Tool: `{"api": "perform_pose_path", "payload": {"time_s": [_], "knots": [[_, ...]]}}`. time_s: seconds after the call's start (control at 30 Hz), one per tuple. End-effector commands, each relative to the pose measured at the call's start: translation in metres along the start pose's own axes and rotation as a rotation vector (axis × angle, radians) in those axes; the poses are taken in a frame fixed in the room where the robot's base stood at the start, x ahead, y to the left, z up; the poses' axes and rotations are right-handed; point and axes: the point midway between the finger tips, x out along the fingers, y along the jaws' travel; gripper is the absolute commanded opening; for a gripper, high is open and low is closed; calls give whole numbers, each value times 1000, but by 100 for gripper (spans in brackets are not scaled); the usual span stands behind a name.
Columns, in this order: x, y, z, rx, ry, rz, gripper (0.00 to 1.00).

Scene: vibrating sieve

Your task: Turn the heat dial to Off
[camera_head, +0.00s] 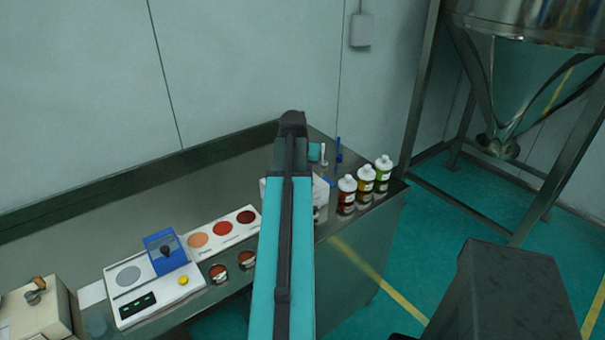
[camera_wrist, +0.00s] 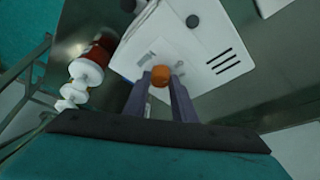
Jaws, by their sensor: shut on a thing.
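An orange-brown round knob, which I take as the heat dial (camera_wrist: 160,76), shows in the wrist view against the face of a white device (camera_wrist: 207,62). My gripper (camera_wrist: 160,84) has one grey finger on each side of the knob and is shut on it. The markings near the knob are too small and blurred to read, so its setting cannot be told. In the head view part of the white device (camera_head: 320,195) shows behind my arm. My arm hides the knob and my gripper there.
Bottles with white caps (camera_head: 366,185) stand close right of the device. A scale with a blue part (camera_head: 130,277), a white card with coloured discs (camera_head: 198,240) and a beige box (camera_head: 38,318) are further left. The bench's back left is clear.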

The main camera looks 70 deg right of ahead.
Motion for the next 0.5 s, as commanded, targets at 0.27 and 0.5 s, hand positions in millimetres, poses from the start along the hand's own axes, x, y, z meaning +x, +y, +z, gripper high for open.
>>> {"api": "perform_pose_path", "payload": {"time_s": [0.27, 0.5], "knots": [[0, 2, 0, -116, 0, -47, 2], [0, 2, 0, -150, -1, -61, 2]]}}
